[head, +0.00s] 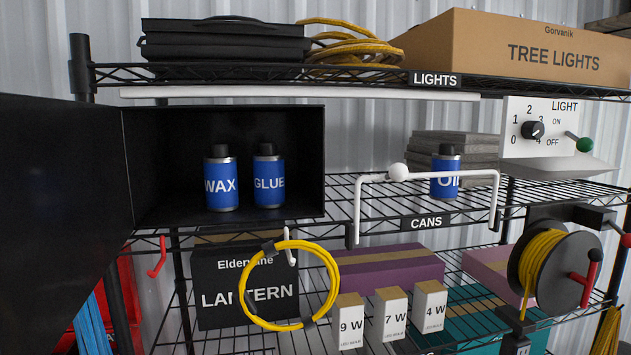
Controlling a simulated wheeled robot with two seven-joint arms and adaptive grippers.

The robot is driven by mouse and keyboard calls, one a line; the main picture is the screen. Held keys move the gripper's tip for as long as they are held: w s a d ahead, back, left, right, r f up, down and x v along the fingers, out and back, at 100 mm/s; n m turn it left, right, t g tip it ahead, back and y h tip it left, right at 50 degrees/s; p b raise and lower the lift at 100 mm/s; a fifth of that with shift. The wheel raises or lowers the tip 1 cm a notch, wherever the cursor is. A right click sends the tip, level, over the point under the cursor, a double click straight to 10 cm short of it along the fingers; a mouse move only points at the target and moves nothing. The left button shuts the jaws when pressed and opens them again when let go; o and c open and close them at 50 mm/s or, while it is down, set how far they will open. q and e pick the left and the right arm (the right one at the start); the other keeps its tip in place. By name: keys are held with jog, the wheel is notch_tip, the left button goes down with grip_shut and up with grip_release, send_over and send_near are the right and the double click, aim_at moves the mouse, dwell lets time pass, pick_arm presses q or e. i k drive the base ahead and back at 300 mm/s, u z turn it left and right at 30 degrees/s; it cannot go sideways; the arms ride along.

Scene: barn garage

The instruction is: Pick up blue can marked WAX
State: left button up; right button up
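The blue can marked WAX (221,180) stands upright inside an open black cabinet (312,160) on the middle shelf. It has a dark cap and silver bands at top and bottom. A similar blue can marked GLUE (268,178) stands close to its right, with a small gap. The cabinet's black door (60,200) is swung open and fills the left side of the view. Neither of my grippers shows in the head view.
A can marked OIL (446,184) stands right of the cabinet, behind a white bar with a knob (398,172). A yellow cable coil (331,290) hangs below the cabinet. A cable reel (540,272) and a light switch panel (545,130) are at the right.

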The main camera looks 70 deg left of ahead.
aim_at(220, 172)
jog(key=u, duration=2.55)
jog(key=k, duration=0.45)
jog(key=u, duration=0.45)
jog(key=i, duration=0.45)
jog(key=z, duration=0.1)
